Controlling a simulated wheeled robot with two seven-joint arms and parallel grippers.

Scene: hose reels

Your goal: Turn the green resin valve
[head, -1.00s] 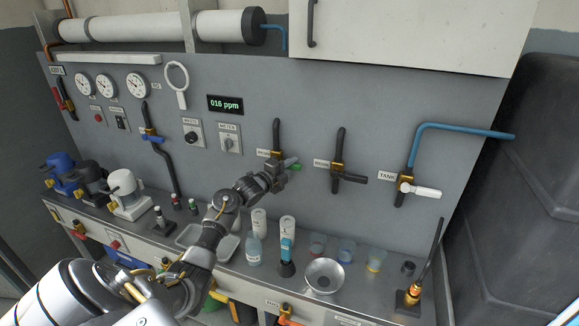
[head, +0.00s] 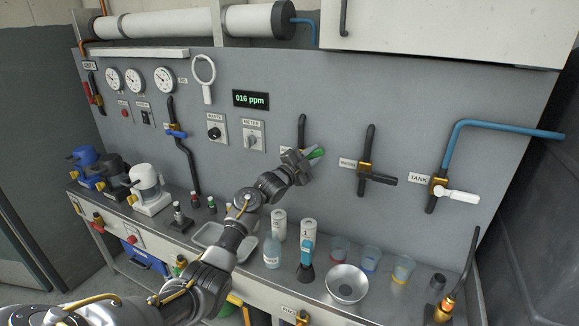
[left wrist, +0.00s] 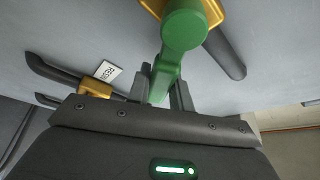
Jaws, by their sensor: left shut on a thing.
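The green resin valve handle (head: 316,154) sticks out to the right of my left gripper (head: 297,165) at the wall panel, below a black pipe. In the left wrist view, the green handle (left wrist: 166,75) runs down from its round green hub between the two dark fingers of my left gripper (left wrist: 163,95). The gripper is shut on the handle. A gold valve body (left wrist: 211,10) shows behind the hub. In the head view the gripper hides most of the valve body. My right gripper is not in view.
To the right are a black-handled valve (head: 379,178) and a white-handled valve labelled TANK (head: 460,195). A display (head: 251,98) reads 016 ppm.

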